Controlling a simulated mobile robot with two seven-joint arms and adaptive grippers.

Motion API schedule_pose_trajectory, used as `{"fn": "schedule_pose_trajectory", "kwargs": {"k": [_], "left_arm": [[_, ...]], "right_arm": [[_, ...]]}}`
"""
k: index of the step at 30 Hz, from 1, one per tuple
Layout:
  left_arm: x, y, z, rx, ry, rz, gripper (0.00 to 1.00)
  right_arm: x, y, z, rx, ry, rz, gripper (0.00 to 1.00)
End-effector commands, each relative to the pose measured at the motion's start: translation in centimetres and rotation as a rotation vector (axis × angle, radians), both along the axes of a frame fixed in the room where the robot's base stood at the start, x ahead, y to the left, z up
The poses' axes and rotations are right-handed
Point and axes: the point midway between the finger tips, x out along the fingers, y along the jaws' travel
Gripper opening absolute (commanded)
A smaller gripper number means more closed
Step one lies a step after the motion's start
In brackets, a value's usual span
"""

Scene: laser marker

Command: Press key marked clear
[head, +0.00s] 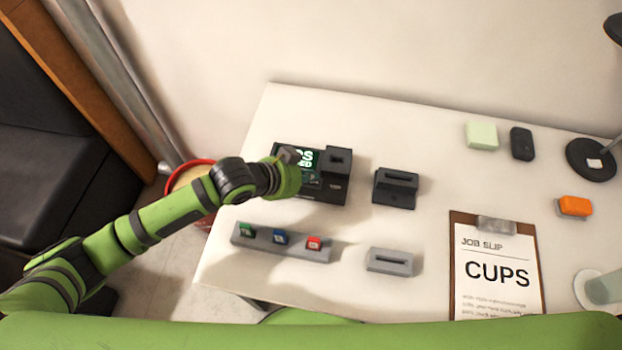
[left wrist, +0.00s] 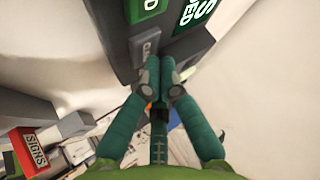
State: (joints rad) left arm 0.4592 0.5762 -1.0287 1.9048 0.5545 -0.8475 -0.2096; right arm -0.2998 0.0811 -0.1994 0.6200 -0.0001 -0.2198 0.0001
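The dark marking machine (head: 335,190) stands at the back left of the table, with a lit green display (head: 307,157). In the left wrist view, a small grey key (left wrist: 147,48) sits on the machine's face below the green panels. Its lettering is partly hidden and too small to read in full. My left gripper (left wrist: 167,68) is shut and empty, its fingertips together close to the machine's face, just right of and below that key. I cannot tell whether they touch. In the head view my left wrist covers the machine's left side. My right gripper is not in view.
A grey bar (head: 262,240) with green, blue and red keys lies in front; the red key (left wrist: 34,149) reads SIGNS. A black slotted block (head: 396,190), a grey slotted block (head: 390,262) and a CUPS job slip (head: 497,285) lie to the right.

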Motion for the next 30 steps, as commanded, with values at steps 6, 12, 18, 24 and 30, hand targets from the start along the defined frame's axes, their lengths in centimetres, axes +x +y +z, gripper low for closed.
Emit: {"fn": "schedule_pose_trajectory", "kwargs": {"k": [6, 12, 18, 24, 30], "left_arm": [[0.00, -0.02, -0.13, 0.000, 0.000, 0.000, 0.00], [0.01, -0.01, -0.37, 0.000, 0.000, 0.000, 0.00], [0.00, -0.01, -0.62, 0.000, 0.000, 0.000, 0.00], [0.00, -0.02, -0.79, 0.000, 0.000, 0.000, 0.00], [-0.02, -0.01, -0.79, 0.000, 0.000, 0.000, 0.00]], "right_arm": [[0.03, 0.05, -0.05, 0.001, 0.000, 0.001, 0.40], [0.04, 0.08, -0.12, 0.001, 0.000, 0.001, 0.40], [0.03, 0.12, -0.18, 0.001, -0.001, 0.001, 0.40], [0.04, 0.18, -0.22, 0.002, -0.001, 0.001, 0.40], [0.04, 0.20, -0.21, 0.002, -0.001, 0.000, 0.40]]}}
